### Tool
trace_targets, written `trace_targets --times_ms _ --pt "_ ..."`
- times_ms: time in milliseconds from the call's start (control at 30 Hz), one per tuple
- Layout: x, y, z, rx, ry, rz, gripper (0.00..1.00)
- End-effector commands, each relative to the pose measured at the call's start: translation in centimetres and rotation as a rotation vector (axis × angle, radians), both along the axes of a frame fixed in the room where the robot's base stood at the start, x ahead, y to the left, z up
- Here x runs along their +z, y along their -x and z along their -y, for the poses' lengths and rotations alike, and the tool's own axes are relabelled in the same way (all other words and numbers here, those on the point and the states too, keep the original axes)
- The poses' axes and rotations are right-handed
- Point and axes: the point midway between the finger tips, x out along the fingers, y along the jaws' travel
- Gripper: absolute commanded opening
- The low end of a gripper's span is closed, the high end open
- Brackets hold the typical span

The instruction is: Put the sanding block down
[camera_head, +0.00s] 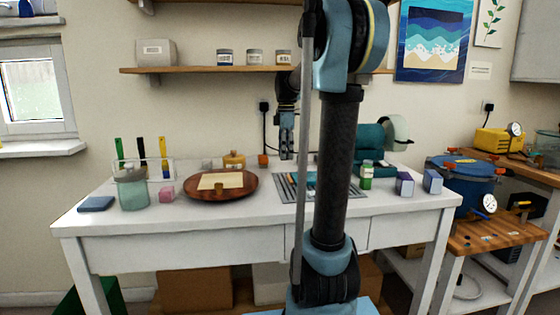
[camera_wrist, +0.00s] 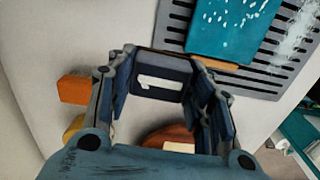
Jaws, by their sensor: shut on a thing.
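My gripper (camera_head: 287,150) hangs, pointing down, over the back of the white table, in front of the wall. In the wrist view, my gripper (camera_wrist: 163,62) is shut on a dark grey-blue block with a pale label, likely the sanding block (camera_wrist: 161,80). The block sits between the fingertips. In the head view it cannot be made out clearly. The white table (camera_head: 130,245) lies below; whether the block touches it cannot be told.
A grey slatted rack (camera_wrist: 275,84) bearing a teal piece (camera_wrist: 230,28) is beside the block; the rack (camera_head: 282,187) also shows in the head view. An orange block (camera_wrist: 74,89) stands nearby.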

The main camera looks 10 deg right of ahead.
Motion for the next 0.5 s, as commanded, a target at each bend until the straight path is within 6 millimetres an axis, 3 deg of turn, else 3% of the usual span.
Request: trace_targets --times_ms 500 --pt "0.0 -9.0 0.0 0.000 0.000 0.000 0.29"
